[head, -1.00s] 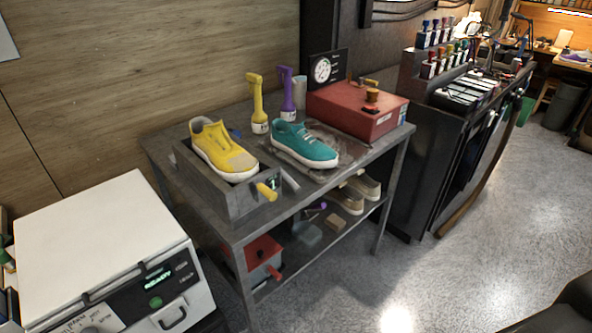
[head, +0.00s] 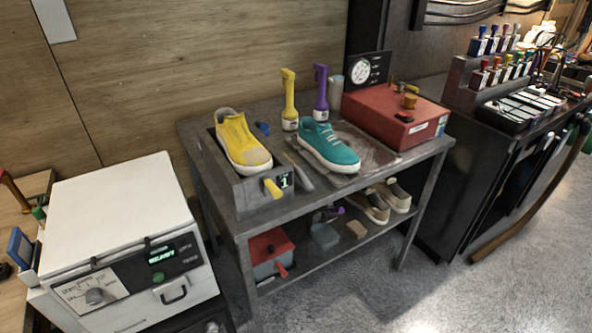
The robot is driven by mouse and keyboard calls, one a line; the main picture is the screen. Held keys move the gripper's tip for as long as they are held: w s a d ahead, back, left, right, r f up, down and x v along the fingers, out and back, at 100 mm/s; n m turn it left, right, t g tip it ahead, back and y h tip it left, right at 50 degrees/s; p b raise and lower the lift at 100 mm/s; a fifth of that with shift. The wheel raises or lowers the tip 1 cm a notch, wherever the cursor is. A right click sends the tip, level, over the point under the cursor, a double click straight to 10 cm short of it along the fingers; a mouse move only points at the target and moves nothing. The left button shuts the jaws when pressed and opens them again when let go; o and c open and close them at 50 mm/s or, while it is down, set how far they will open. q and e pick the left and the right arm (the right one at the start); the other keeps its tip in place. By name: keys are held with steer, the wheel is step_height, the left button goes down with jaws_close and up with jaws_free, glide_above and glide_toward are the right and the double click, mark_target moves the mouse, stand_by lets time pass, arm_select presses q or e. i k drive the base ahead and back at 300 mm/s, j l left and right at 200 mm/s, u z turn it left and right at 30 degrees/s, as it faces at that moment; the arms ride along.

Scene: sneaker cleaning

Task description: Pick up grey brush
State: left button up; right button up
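No brush can be made out for certain. A slim grey object (head: 304,178) lies on the metal workbench (head: 228,219), between the grey box under the yellow sneaker (head: 241,143) and the teal sneaker (head: 329,148); it may be the grey brush, but it is too small to be sure. A greyish block (head: 325,236) lies on the bench's lower shelf; its kind is unclear. Neither of my grippers shows in the head view.
A yellow bottle (head: 289,105) and a purple bottle (head: 320,95) stand at the bench's back. A red box with gauge (head: 396,114) is right of them. A white-topped machine (head: 115,207) stands left of the bench. Clear floor (head: 375,285) lies in front.

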mark_target(302, 179)
steer(key=i+l+u, duration=0.5)
steer(key=l+u, duration=0.25)
